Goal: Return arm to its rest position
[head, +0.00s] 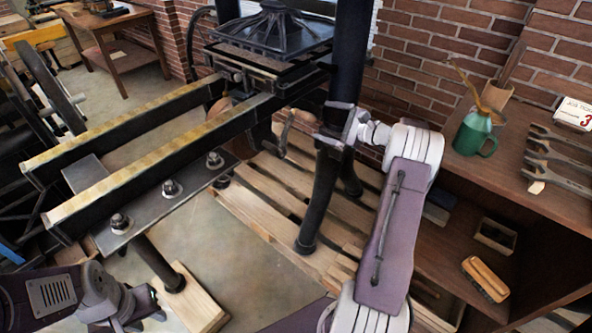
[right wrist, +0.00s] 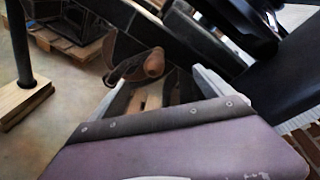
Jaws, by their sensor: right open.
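My right gripper (head: 338,130) is beside the press's black upright, near a crank handle (head: 287,130) under the rails. In the right wrist view its two pale fingers (right wrist: 160,95) are spread with nothing between them. The brown wooden grip of the crank (right wrist: 147,66) shows just past the fingertips, apart from them as far as I can tell. My right arm reaches up from the lower right of the head view. My left gripper (head: 145,308) is low at the left, near a wooden block; its jaws are too unclear to judge.
The hand press (head: 270,30) has two long rails (head: 150,175) running left and stands on a wooden pallet (head: 265,205). A shelf (head: 555,205) at right bears a green oil can (head: 474,135) and several wrenches (head: 560,160). A brush (head: 485,278) lies lower. A brick wall (head: 440,60) is behind.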

